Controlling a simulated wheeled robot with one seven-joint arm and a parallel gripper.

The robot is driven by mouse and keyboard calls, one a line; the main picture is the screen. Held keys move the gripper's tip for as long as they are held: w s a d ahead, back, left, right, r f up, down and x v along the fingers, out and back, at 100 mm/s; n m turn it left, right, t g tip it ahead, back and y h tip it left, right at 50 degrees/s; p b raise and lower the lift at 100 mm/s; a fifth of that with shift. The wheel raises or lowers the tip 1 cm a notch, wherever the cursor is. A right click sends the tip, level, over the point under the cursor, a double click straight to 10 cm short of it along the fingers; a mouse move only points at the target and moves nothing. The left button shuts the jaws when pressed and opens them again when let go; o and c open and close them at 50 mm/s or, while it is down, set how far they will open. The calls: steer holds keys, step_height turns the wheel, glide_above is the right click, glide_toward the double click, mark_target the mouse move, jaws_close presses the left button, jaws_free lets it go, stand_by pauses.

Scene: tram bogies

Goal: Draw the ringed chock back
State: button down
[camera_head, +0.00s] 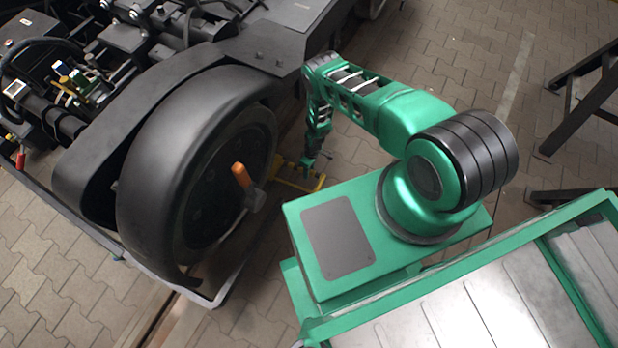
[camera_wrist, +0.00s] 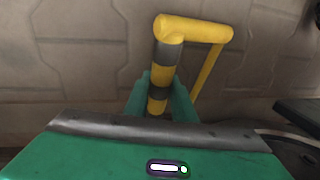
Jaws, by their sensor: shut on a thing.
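The chock (camera_wrist: 200,30) shows in the wrist view as a yellow tubular frame with black rings on the bar nearest me. My gripper (camera_wrist: 161,92) has its green fingers on either side of that ringed bar and is shut on it. Its lower end is hidden behind my gripper body. In the head view, the yellow chock (camera_head: 317,184) is low by the paving, just right of the big dark wheel (camera_head: 190,180). My gripper (camera_head: 307,167) reaches down to it, and the fingers are too small there to make out.
The wheel and dark bogie frame (camera_head: 270,45) stand close on the left of my arm. An orange-handled part (camera_head: 242,175) sticks out from the wheel. A rail (camera_head: 165,318) runs beneath. Open paving (camera_head: 450,60) lies to the right, with a dark trestle (camera_head: 590,105) beyond.

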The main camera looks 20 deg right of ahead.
steer(key=shift+w+d, duration=0.35)
steer(key=shift+d, duration=0.15)
steer(key=c, duration=1.5)
jaws_free()
steer(key=shift+r, duration=0.1)
steer(key=r, duration=0.3)
steer(key=w+d+r, duration=0.1)
steer(key=r, duration=0.6)
steer(key=shift+w+d+r, duration=0.15)
steer(key=shift+d, duration=0.1)
